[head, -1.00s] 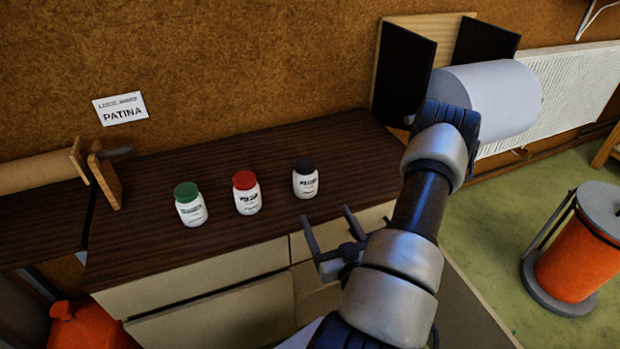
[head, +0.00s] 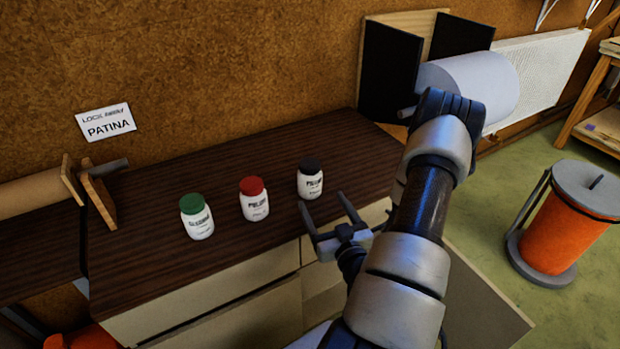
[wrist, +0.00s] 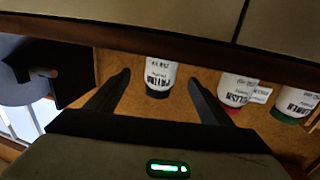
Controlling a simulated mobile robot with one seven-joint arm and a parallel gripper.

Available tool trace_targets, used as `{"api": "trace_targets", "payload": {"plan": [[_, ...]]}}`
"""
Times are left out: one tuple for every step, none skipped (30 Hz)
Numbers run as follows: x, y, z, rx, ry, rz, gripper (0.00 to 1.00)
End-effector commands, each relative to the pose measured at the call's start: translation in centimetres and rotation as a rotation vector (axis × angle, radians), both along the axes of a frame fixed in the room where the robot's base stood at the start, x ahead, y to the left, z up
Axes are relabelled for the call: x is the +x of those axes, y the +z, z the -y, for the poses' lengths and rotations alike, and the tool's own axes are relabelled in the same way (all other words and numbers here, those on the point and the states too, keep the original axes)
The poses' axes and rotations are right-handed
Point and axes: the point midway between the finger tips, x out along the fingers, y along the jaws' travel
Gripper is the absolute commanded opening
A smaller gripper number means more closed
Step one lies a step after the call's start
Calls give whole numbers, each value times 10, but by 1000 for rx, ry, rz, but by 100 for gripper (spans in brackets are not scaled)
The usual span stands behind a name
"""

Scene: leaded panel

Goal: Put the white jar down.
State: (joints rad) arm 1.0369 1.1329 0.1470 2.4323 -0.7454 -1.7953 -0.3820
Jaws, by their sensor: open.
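Three white jars stand upright in a row on the dark wooden counter (head: 150,270). One has a green lid (head: 196,218), one a red lid (head: 254,200), and one a black lid (head: 310,181). My gripper (head: 326,212) is open and empty, in front of the black-lidded jar and apart from it. In the wrist view, which is upside down, that jar (wrist: 162,74) shows between the two open fingers, beyond their tips. The red-lidded jar (wrist: 236,90) and green-lidded jar (wrist: 295,104) show to the right. No jar is held.
A "PATINA" sign (head: 106,123) hangs on the brown wall behind. Wooden brackets (head: 98,200) stand at the counter's left end. Black panels (head: 390,75) and a large pale roll (head: 468,85) are at the right. An orange drum (head: 566,232) stands on the green floor. Counter space left of the jars is clear.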

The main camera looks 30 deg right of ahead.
Motion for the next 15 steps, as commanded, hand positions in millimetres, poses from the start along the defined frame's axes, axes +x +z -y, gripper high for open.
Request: {"api": "trace_targets", "payload": {"plan": [[11, 1, 2, -2, 2, 4, 74], [17, 1, 4, -2, 2, 4, 74], [25, 1, 6, -2, 2, 4, 74], [30, 1, 7, -2, 1, 4, 74], [34, 1, 8, -2, 1, 3, 74], [39, 1, 10, -2, 0, 3, 74], [42, 1, 10, -1, 1, 3, 74], [44, 0, 11, 0, 1, 2, 74], [47, 0, 11, 0, 0, 1, 74], [48, 0, 12, 0, 0, 1, 74], [49, 0, 12, 1, 0, 1, 74], [51, 1, 13, 0, -1, 1, 74], [54, 1, 13, 0, -1, 2, 74], [57, 1, 13, 0, 0, 2, 74], [63, 2, 14, 0, 1, 3, 74]]}}
